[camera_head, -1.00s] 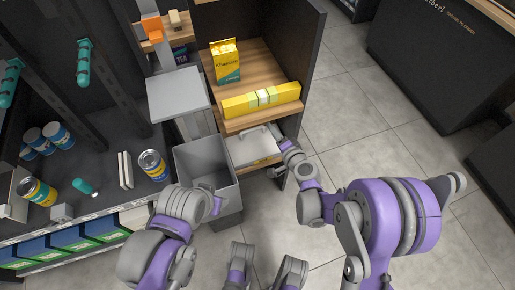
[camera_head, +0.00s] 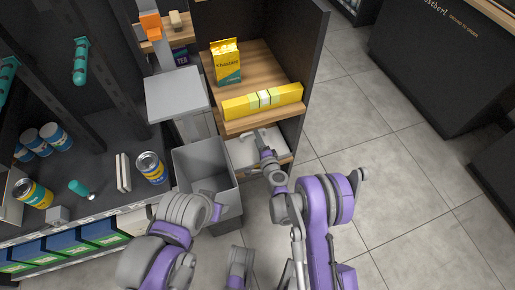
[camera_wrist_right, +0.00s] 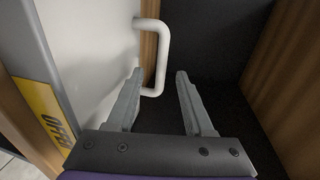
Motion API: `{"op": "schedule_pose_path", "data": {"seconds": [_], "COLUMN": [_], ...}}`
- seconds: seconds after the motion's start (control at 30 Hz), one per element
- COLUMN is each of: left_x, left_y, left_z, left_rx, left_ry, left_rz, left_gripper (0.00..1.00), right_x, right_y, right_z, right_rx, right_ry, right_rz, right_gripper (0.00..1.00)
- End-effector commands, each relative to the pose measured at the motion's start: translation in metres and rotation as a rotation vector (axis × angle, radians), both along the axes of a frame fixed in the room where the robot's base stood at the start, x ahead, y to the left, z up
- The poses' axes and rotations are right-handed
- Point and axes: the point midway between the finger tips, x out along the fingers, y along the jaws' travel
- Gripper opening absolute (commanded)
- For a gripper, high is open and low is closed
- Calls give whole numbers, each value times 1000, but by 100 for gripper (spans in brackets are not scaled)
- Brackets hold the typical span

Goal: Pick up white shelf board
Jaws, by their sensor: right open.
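The white shelf board (camera_head: 241,152) shows partly in the lowest compartment of the wooden shelf unit, below the yellow boxes. In the right wrist view it is a flat white panel (camera_wrist_right: 90,60) with a white bar handle (camera_wrist_right: 161,55) on its right edge. My right gripper (camera_head: 259,134) is at this board in the head view and covers part of it. In the right wrist view its fingers (camera_wrist_right: 160,75) are open, with the handle's lower part between or just beyond the tips; contact cannot be told. My left arm is at the lower left; its fingers cannot be made out.
A grey open bin (camera_head: 205,165) stands left of the board's compartment. A yellow box row (camera_head: 262,101) and a yellow-teal packet (camera_head: 226,62) sit on the shelf above. A dark wall is close beyond the right fingers. Floor at right is free.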

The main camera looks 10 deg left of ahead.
Motion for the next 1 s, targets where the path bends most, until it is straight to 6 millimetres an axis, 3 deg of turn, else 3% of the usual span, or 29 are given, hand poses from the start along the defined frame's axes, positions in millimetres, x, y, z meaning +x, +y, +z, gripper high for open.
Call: {"op": "schedule_pose_path", "data": {"seconds": [0.3, 0.57, 0.87, 1.0], "left_x": [1, 1, 1, 1], "left_y": [0, 0, 0, 0], "left_z": [-12, -12, -12, -12], "left_rx": [0, 0, 0, 0], "left_ry": [4, 4, 4, 4], "left_rz": [0, 0, 0, 0], "left_gripper": [50, 50, 50, 50], "right_x": [33, 35, 35, 35], "right_y": [26, 28, 27, 27], "right_z": [-8, -7, -7, -7], "right_rx": [-1, -1, -1, -1], "right_ry": [0, 0, 0, 0], "right_rz": [2, 1, 1, 1], "right_gripper": [52, 52, 0, 0]}}
